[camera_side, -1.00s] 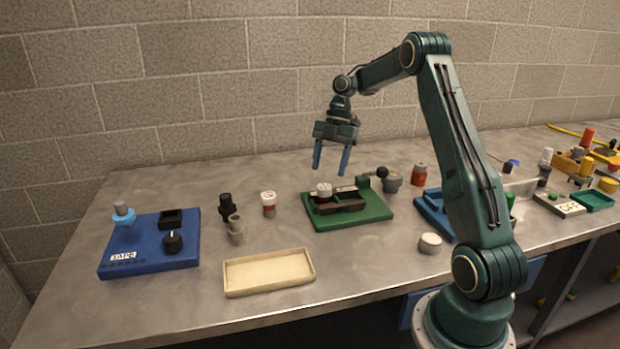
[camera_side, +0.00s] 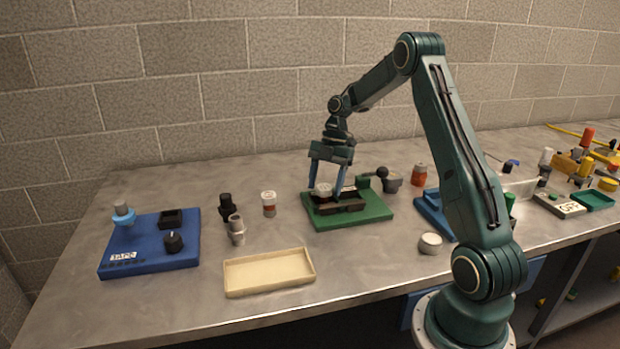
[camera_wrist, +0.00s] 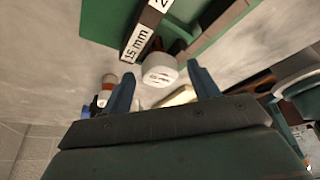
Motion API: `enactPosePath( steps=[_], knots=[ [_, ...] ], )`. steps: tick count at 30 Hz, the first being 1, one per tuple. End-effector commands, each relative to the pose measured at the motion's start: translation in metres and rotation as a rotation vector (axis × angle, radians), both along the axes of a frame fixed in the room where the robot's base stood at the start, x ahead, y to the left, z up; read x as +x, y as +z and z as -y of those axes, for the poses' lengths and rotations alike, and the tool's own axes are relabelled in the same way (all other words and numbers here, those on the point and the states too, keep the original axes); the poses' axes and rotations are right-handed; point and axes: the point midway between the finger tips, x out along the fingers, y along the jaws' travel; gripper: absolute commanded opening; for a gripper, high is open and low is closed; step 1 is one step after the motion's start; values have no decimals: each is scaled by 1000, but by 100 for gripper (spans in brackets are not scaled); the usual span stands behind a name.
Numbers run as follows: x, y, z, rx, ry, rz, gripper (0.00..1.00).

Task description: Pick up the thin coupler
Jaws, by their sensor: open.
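A green fixture (camera_side: 372,212) sits mid-table with dark blocks on it. A short whitish round fitting (camera_side: 323,188) stands on it. In the wrist view this fitting (camera_wrist: 160,70) has printing on its top and sits beside a "15 mm" label (camera_wrist: 138,43). I take it for the thin coupler, though the frames do not name it. My gripper (camera_side: 326,192) is open, pointing down over the fixture, with its blue fingers on either side of the fitting. In the wrist view my gripper (camera_wrist: 163,88) shows nothing clamped. Whether a finger touches the fitting I cannot tell.
A cream tray (camera_side: 270,273) lies in front, empty. A blue fixture (camera_side: 150,258) is at left. A grey fitting (camera_side: 237,231), a black fitting (camera_side: 226,206) and a white-and-red bottle (camera_side: 269,204) stand between. A white round piece (camera_side: 430,243) lies front right.

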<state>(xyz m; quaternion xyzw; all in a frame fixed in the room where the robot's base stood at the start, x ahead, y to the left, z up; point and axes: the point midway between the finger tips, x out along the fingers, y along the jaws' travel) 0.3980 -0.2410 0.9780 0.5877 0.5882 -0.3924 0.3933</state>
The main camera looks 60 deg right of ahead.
Motion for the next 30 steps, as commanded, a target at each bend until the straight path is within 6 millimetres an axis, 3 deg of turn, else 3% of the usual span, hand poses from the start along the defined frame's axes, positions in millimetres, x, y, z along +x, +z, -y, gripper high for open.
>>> enactPosePath(
  steps=[6,21,22,30],
  knots=[
    [-1,-15,-6,0,1,-3,61],
    [0,-16,-6,-1,0,-1,61],
    [0,-16,-6,-1,0,-1,59],
    [0,-16,-6,-1,0,-1,8]
  ],
)
